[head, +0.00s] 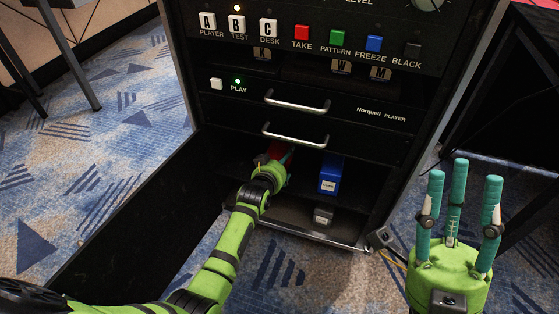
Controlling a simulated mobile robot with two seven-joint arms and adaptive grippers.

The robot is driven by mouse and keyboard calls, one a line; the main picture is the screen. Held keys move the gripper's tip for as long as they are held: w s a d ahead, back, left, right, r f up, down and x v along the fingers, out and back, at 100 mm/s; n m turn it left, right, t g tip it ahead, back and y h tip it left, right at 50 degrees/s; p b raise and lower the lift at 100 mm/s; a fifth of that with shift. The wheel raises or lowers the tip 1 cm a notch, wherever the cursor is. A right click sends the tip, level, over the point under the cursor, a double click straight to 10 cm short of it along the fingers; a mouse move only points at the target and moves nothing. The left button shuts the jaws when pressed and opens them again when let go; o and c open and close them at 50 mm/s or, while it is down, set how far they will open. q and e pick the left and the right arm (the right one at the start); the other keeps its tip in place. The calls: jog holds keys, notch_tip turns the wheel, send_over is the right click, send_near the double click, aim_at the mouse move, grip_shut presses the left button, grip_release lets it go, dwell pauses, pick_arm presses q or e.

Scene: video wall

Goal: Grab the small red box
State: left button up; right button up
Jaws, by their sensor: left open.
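A small red box (278,150) stands inside the low open compartment of the black cabinet, to the left of a blue box. My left arm reaches into this compartment, and my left gripper (279,163) is at the red box, in front of its lower part. The gripper's fingers are mostly hidden by its own wrist and the box, and I cannot tell whether they touch it. My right gripper (458,200) is at the lower right, with its teal fingers spread upward, open and empty.
The blue box (330,174) stands in the compartment right of the red one. A small grey box (323,215) sits on the lower shelf. Two drawers with metal handles (296,134) are above. A black panel (140,225) lies open at left. Patterned carpet surrounds the cabinet.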

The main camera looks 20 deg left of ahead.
pick_arm(q)
jog(key=c, duration=1.1)
jog(key=shift+r, duration=0.1)
jog(key=shift+r, duration=0.1)
